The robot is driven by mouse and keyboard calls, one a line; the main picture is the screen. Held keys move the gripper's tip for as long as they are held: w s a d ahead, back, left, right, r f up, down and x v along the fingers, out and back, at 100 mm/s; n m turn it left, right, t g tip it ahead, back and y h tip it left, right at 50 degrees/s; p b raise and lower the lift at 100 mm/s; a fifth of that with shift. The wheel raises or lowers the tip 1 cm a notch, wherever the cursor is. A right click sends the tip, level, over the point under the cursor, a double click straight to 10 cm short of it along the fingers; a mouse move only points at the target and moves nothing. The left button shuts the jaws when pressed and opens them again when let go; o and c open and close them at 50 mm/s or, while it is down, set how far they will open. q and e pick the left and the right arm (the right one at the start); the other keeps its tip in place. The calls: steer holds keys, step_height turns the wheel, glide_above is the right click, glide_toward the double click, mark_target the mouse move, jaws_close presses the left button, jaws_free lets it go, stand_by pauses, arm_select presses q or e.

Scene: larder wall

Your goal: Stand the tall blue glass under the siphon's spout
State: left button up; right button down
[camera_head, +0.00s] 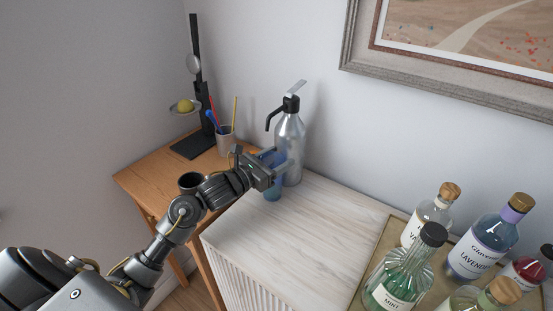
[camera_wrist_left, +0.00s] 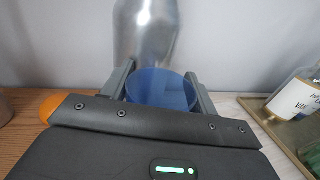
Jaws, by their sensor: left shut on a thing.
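The siphon (camera_head: 291,140) is a silver bottle with a black head, standing upright at the back of the white cabinet top. Its black spout (camera_head: 268,124) points left and bends down. My left gripper (camera_head: 283,172) is shut on the tall blue glass (camera_head: 273,192), just in front of the siphon. The glass is upright, below the spout in the head view; its middle is hidden by the gripper. I cannot tell whether its base touches the top. In the left wrist view the glass (camera_wrist_left: 162,88) sits between both fingers, with the siphon (camera_wrist_left: 146,30) close behind. My right gripper is out of view.
A tray (camera_head: 388,235) of several bottles stands on the right of the white cabinet top (camera_head: 290,225). The middle of that top is clear. A lower wooden table (camera_head: 150,178) on the left holds a dark cup (camera_head: 191,181), a pen pot (camera_head: 225,142) and a black stand (camera_head: 195,145).

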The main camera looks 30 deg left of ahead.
arm_select(q)
steer(key=o, duration=1.5)
steer(key=shift+o, duration=0.2)
steer(key=b+v, duration=0.3)
steer(key=v, duration=0.9)
steer(key=shift+r, duration=0.1)
